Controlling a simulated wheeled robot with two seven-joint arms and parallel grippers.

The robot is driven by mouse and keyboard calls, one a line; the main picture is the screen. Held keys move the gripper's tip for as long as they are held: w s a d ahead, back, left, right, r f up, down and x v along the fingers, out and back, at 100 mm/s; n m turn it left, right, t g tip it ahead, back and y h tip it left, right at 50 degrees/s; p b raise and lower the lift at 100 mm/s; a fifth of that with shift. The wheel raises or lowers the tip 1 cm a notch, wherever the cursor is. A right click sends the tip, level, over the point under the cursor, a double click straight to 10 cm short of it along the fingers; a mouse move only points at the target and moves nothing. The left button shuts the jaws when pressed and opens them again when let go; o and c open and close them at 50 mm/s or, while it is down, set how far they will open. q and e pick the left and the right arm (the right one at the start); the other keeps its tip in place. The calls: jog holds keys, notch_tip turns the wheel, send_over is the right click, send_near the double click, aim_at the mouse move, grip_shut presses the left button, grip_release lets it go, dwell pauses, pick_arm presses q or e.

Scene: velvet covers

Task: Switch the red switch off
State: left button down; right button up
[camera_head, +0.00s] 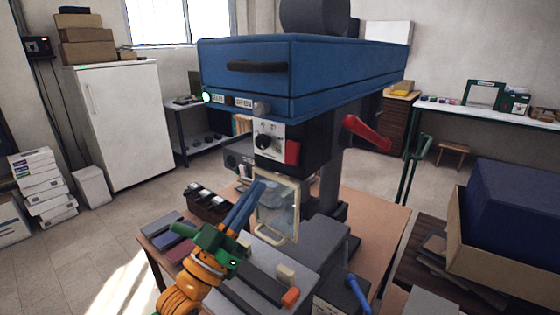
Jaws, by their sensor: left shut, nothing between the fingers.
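A large blue machine (300,65) stands on the wooden table. The red switch (292,152) is a red block at the right edge of its light control panel (269,151), beside a black knob (264,141). A green light (207,97) glows on the machine's front left. I cannot tell the switch's setting from its face. My left gripper (257,190) has blue fingers that point up and right. It is shut and empty, below the panel and apart from the switch, in front of the clear framed guard (276,207). My right gripper is not in view.
A red handle (367,132) sticks out at the machine's right. The wooden table (385,214) holds a dark tray (208,204), flat dark pieces and grey machine parts. An open box (458,237) with a blue block stands at right.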

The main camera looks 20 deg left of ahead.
aim_at(289, 153)
pick_arm(q)
jog(key=w+d, duration=0.1)
jog(key=w, duration=0.1)
jog(key=w+r+p, duration=0.1)
jog(key=w, duration=0.2)
jog(key=w+d+r+p, duration=0.1)
jog(key=w, duration=0.1)
jog(key=shift+w+d, duration=0.15)
jog(key=shift+d, duration=0.15)
